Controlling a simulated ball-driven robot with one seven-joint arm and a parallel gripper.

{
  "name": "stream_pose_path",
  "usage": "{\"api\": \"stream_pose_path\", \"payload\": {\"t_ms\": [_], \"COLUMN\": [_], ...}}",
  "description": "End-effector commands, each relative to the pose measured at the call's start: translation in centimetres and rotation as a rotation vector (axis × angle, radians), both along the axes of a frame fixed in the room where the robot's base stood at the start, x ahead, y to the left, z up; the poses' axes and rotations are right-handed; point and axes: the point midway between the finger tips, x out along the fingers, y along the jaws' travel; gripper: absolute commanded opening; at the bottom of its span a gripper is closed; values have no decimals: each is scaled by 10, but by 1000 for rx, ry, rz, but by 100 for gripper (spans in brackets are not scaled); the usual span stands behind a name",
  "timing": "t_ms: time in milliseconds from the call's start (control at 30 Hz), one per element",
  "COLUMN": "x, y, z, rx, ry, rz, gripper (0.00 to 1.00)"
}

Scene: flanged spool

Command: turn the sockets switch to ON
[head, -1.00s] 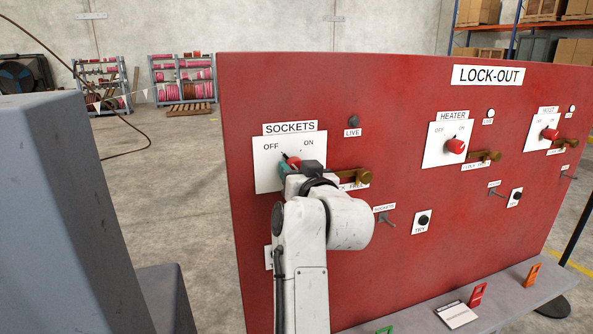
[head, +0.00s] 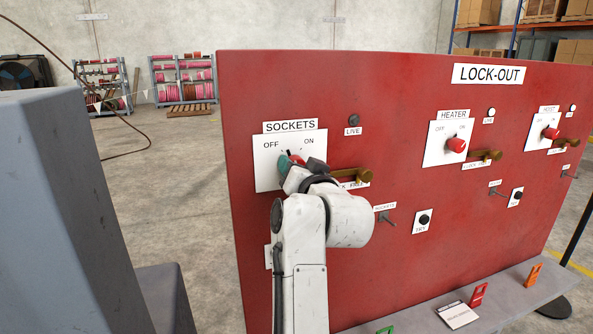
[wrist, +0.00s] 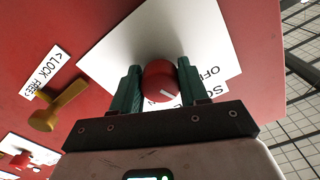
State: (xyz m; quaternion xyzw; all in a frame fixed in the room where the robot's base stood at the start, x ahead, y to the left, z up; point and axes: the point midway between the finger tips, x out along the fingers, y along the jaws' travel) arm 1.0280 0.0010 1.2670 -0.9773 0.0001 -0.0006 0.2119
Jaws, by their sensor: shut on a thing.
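The sockets switch is a red knob (wrist: 160,82) on a white plate (head: 267,175) marked OFF at left and ON at right. My gripper (wrist: 158,76) is shut on the knob, with one green finger on each side of it in the wrist view. In the head view my gripper (head: 293,165) looks tilted and hides most of the knob. A small dark pointer tip (head: 288,152) shows above it, between the OFF and ON marks, nearly upright. The LIVE lamp (head: 353,120) by the sockets plate is dark.
A brass lock slide (head: 362,176) sticks out just right of the sockets plate. Farther right are the heater knob (head: 456,145), another red knob (head: 550,133) and toggles. A grey ledge (head: 420,312) below holds coloured tags and a notepad.

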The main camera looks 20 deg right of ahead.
Motion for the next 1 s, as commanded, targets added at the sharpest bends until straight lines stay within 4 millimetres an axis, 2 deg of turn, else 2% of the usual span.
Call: {"api": "stream_pose_path", "payload": {"t_ms": [700,1000], "x": [0,0], "y": [3,3], "z": [-2,-1], "rx": [678,908], "ry": [6,8], "rz": [1,0], "gripper": [13,13]}}
